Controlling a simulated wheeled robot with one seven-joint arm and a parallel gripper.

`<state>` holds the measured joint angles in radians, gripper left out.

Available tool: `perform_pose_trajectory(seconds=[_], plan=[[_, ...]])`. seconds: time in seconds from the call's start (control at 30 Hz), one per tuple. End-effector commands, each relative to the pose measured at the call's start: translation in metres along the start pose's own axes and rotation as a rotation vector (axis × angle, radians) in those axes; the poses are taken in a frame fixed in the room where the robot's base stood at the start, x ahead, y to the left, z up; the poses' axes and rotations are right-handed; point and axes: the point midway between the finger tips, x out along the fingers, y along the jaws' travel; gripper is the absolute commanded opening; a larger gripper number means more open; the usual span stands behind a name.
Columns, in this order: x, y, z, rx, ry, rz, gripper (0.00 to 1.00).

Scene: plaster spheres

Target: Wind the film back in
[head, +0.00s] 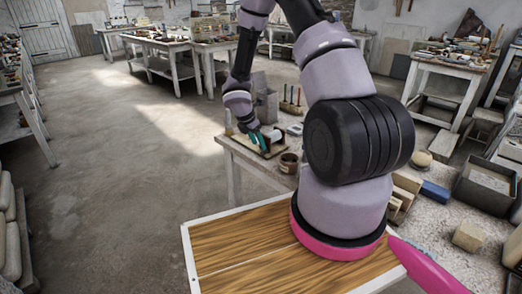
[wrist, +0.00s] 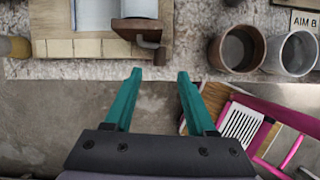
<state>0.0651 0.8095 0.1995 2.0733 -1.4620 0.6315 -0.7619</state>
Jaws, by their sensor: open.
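A film winder stands at the bench edge, partly cut off by the top of the wrist view. It has a pale roll (wrist: 95,14), a brown wooden end bracket (wrist: 138,27) and a small crank with a grey knob (wrist: 160,56). My gripper (wrist: 157,76) is open and empty. Its teal fingers point at the crank, with the knob between the fingertips in the picture; I see no contact. In the head view my gripper (head: 260,142) is over the wooden base at the bench corner, hiding part of the winder. How far the film is pulled out cannot be seen.
Two round cups, one brown (wrist: 237,48) and one grey (wrist: 291,50), stand to the right of the crank. An amber object (wrist: 15,46) is at the left. The bench (head: 228,140) ends just below the winder, and open floor (head: 120,190) lies left of it.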

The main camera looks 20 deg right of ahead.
Motion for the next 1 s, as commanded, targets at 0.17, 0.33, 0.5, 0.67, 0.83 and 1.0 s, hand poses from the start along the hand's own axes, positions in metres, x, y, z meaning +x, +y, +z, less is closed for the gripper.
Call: perform_pose_trajectory(seconds=[0.17, 0.33, 0.5, 0.67, 0.83, 1.0], plan=[[0.030, 0.000, -0.001, -0.001, 0.001, -0.002, 0.56], [0.044, 0.000, 0.000, -0.001, 0.000, 0.000, 0.56], [0.047, 0.000, 0.000, 0.000, 0.000, 0.000, 0.56], [0.046, 0.000, 0.000, 0.000, -0.001, 0.000, 0.52], [0.046, 0.000, 0.000, 0.000, -0.001, 0.000, 0.00], [0.046, 0.000, 0.000, 0.001, -0.002, 0.005, 0.00]])
